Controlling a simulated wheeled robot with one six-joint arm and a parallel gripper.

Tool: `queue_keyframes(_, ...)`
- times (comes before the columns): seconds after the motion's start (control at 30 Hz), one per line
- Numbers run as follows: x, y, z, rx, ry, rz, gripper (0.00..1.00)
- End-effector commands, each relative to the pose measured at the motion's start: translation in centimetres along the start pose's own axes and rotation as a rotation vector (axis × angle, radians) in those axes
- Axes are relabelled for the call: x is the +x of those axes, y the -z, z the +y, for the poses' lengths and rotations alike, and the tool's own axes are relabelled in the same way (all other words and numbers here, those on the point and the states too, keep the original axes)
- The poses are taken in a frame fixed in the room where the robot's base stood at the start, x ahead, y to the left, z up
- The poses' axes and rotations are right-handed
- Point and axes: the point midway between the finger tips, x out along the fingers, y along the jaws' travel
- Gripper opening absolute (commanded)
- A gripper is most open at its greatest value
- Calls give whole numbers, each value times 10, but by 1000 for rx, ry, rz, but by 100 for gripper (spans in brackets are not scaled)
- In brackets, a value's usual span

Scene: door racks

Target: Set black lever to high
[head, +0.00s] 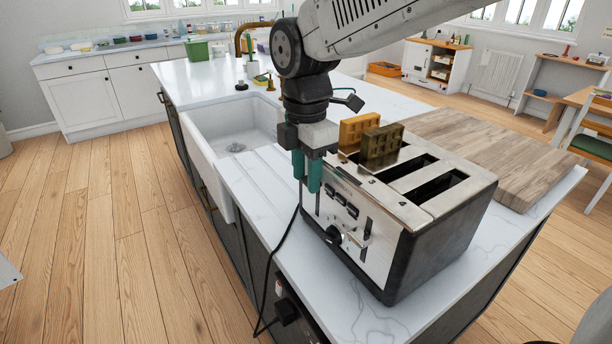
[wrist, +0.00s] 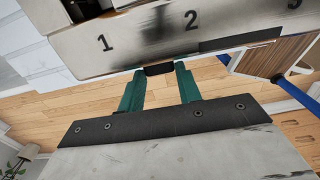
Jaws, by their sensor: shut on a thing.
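A silver and black toaster (head: 400,215) stands on the white counter, with slots numbered on top. My gripper (head: 307,188) is at the left end of its front face, fingers pointing down. In the wrist view its teal fingers (wrist: 159,88) are shut on the black lever (wrist: 158,69), which sits close under the toaster's top edge, near the numbers 1 and 2. In the head view my gripper hides this lever. Another black lever (head: 367,229) shows further right on the front.
A white sink (head: 232,130) lies to the left of the toaster. A wooden board (head: 485,150) lies behind it on the right. A black knob (head: 333,234) and buttons are on the toaster's front. A black cord (head: 279,260) hangs over the counter's edge.

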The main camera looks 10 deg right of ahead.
Motion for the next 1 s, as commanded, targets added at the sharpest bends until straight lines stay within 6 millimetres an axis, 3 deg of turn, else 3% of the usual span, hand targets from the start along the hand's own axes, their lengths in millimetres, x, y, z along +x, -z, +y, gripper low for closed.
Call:
queue_keyframes(0.1,-2,0,1,0,-7,0,0)
queue_keyframes(0.13,-3,0,1,0,-7,0,37)
queue_keyframes(0.2,-3,0,1,0,-7,0,56)
queue_keyframes(0.57,-7,0,1,0,-6,0,56)
queue_keyframes(1.0,-73,0,1,0,-8,0,56)
